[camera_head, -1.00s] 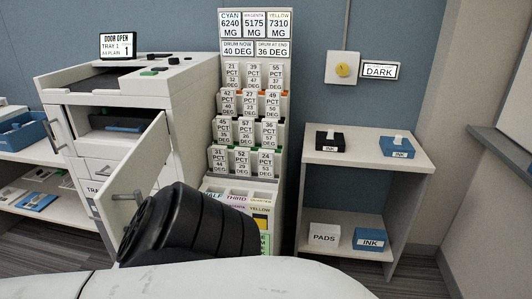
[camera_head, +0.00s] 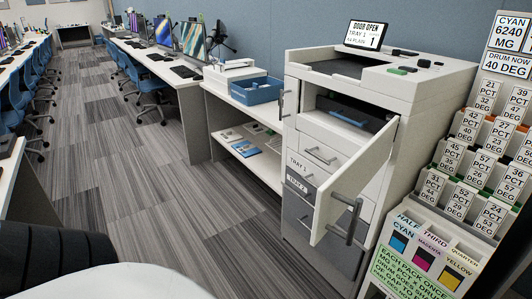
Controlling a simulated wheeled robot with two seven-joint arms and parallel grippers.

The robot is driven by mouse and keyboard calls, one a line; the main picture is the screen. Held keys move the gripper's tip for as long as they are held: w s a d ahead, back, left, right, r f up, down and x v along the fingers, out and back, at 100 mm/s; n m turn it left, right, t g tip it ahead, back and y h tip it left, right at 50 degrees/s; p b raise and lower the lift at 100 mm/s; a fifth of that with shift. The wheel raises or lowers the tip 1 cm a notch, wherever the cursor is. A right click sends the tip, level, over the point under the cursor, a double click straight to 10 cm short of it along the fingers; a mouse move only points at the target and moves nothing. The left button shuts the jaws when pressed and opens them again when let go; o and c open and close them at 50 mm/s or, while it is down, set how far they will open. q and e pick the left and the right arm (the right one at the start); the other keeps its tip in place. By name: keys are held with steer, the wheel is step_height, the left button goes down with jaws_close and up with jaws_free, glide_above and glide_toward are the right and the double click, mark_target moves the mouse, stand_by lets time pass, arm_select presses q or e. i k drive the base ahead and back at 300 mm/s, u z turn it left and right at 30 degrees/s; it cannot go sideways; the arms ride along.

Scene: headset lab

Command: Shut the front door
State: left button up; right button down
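The front door (camera_head: 352,183) of the white printer (camera_head: 400,88) stands swung open toward me, with a dark bar handle (camera_head: 347,220) on its outer face. Behind it, the printer's upper opening shows a dark unit (camera_head: 352,112) inside. The small screen (camera_head: 366,35) on top reads "DOOR OPEN". Part of my own arm, black and white, fills the lower left corner, well apart from the door. Neither gripper's fingers show.
A rack of labelled cartridges (camera_head: 476,150) stands close to the printer's right. A shelf (camera_head: 222,95) with a blue bin (camera_head: 255,90) is at its left. Desks with monitors and blue chairs (camera_head: 150,92) line the room behind. The striped floor (camera_head: 130,190) left of the printer is clear.

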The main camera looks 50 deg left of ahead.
mark_target(340, 192)
steer(key=u, duration=0.95)
steer(key=i, duration=1)
steer(key=u, duration=2.85)
steer(key=k, duration=1.45)
steer(key=z, duration=0.85)
